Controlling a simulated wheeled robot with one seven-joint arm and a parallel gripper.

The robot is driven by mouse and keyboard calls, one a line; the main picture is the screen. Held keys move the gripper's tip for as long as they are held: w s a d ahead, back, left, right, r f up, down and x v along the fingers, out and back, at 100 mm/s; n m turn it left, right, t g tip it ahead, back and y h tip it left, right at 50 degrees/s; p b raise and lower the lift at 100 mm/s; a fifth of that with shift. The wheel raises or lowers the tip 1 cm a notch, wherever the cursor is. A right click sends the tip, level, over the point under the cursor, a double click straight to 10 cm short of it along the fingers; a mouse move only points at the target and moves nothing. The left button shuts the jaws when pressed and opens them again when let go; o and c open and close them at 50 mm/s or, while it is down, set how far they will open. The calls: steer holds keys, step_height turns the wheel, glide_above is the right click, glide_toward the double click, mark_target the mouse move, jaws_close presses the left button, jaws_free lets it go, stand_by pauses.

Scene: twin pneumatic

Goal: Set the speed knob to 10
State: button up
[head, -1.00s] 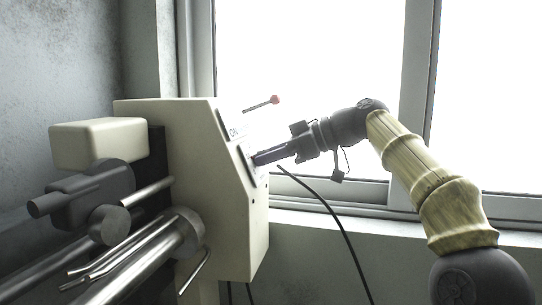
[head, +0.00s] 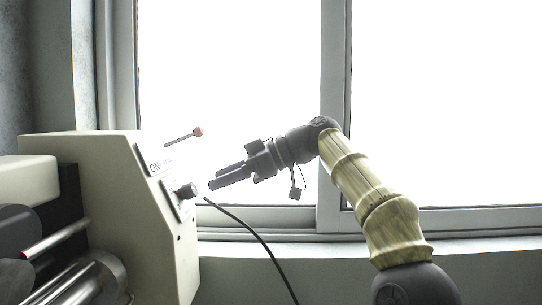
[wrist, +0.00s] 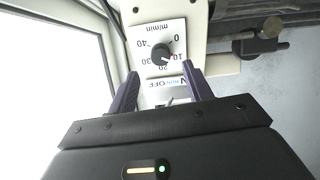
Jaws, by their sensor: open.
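The speed knob (head: 187,190) is a dark round knob on the sloped panel of the beige machine in the head view. In the wrist view the knob (wrist: 160,53) sits on a white dial plate (wrist: 142,34) with upside-down numbers from 0 to 40 and "m/min". A small reddish mark shows at the knob's lower right, by the 10; its exact setting is hard to read. My gripper (head: 222,178) is open and empty, a short gap away from the knob. In the wrist view my gripper (wrist: 161,78) has its two dark fingers apart, below the knob on either side.
An ON/OFF switch plate (wrist: 158,88) lies beside the dial. A lever with a red ball (head: 198,132) stands out above the panel. A black cable (head: 250,230) hangs below my gripper.

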steer(key=p+v, duration=0.2)
steer(key=v, duration=0.8)
steer(key=shift+d, duration=0.3)
steer(key=shift+s+r, duration=0.1)
steer(key=shift+r, duration=0.05)
